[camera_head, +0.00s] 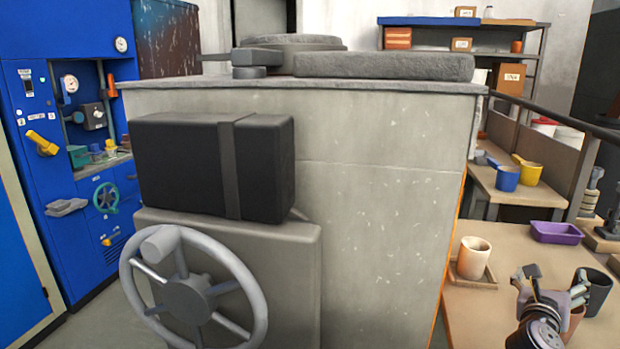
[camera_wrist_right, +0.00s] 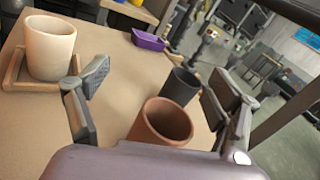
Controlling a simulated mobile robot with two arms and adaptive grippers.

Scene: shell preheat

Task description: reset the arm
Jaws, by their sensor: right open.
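My right gripper (camera_head: 553,284) is at the lower right of the head view, over the light-brown table. In the right wrist view its two fingers (camera_wrist_right: 157,97) are spread wide apart, with nothing held between them. A terracotta cup (camera_wrist_right: 163,124) stands upright beyond the fingers, in the gap between them. In the head view this cup is mostly hidden behind the gripper. A dark grey cup (camera_head: 600,292) stands just beyond it and also shows in the wrist view (camera_wrist_right: 180,87). My left gripper is in neither view.
A cream cup (camera_head: 473,257) stands on a small wooden tray (camera_head: 486,281) on the table (camera_head: 500,310). A purple bin (camera_head: 556,233) lies farther back. A large grey furnace body (camera_head: 390,180) with a handwheel (camera_head: 190,300) fills the middle. A blue cabinet (camera_head: 60,130) stands left.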

